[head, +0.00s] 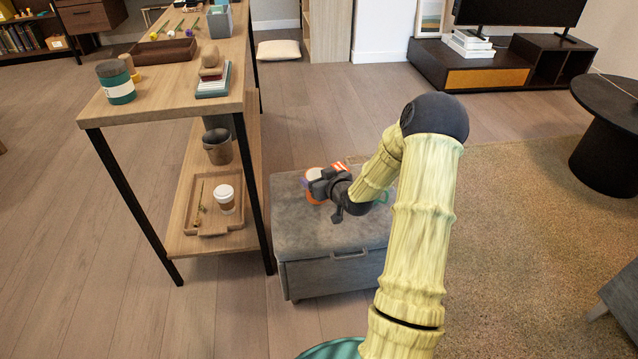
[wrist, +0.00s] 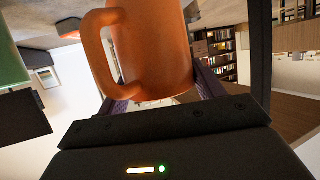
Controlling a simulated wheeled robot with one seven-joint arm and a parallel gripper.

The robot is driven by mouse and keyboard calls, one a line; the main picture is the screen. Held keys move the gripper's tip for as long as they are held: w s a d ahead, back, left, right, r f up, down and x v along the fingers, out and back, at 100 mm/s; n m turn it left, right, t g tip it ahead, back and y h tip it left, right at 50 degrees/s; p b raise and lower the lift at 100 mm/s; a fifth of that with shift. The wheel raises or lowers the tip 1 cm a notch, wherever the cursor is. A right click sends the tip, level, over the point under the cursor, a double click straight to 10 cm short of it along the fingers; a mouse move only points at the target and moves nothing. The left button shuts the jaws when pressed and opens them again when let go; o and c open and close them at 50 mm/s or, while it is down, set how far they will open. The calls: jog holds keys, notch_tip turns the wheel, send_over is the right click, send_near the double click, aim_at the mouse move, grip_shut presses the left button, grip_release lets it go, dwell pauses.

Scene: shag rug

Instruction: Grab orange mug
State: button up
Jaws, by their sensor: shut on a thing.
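The orange mug (wrist: 155,50) fills the top middle of the wrist view, with its handle toward the left. My gripper (wrist: 160,95) is shut on it, with a finger on each side of the mug body. In the head view my gripper (head: 318,185) is over the grey storage ottoman (head: 310,235). Only small orange parts of the mug (head: 313,198) show there, mostly hidden behind the gripper. I cannot tell from the head view whether the mug touches the ottoman top.
A wooden console table (head: 170,100) with a lower shelf stands left of the ottoman. Its top holds a green-and-white jar (head: 116,82) and books. A paper cup (head: 225,198) stands in a tray on the lower shelf. A round black table (head: 610,120) is at right. Rug and floor are open.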

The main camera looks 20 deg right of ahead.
notch_tip(320, 180, up, 6)
jog(key=shift+p, duration=1)
